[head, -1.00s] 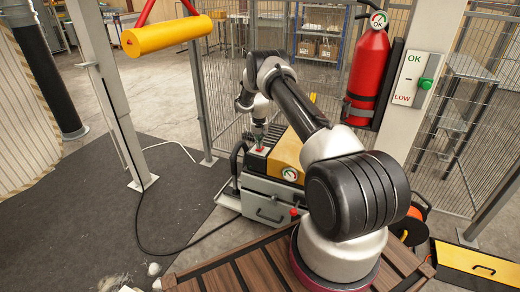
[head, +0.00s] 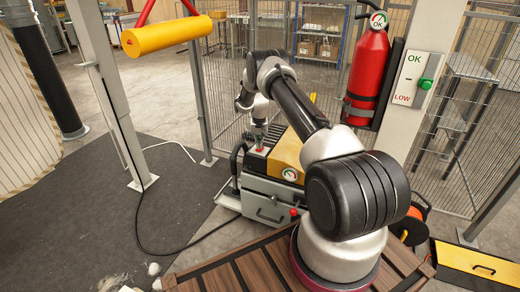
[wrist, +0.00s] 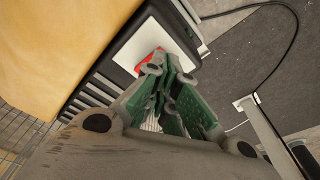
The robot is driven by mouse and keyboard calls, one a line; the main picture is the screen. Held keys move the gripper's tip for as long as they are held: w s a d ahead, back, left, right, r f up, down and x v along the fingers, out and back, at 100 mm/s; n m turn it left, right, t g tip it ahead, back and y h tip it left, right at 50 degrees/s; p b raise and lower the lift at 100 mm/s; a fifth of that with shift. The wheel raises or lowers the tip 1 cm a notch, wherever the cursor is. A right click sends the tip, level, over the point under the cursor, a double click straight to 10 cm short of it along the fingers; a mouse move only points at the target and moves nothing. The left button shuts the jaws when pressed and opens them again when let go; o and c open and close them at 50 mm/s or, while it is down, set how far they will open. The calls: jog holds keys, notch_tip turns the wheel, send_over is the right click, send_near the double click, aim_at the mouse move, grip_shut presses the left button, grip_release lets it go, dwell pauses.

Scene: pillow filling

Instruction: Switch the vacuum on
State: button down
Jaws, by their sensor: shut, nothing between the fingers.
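The vacuum (head: 267,207) is a grey box with a yellow and black top, standing on the floor behind my arm's base. On its black top is a white plate (wrist: 146,38) with a red switch (wrist: 157,56), partly hidden by my fingers in the wrist view. The red also shows at my fingertips in the head view. My gripper (wrist: 167,74), with green finger pads, is shut and empty, pointing down at the switch. Its tips are at or just above the red part; I cannot tell whether they touch. Whether the switch is pressed is unclear.
A black cable (head: 150,250) runs over the floor on the left. A red fire extinguisher (head: 369,72) and an OK/LOW panel (head: 409,80) hang on the post at right. A yellow roller (head: 166,36) hangs at upper left. Wire fencing stands behind the vacuum.

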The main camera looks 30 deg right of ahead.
jog(key=shift+f, duration=1)
dwell(0.3)
jog(key=shift+r, duration=3.55)
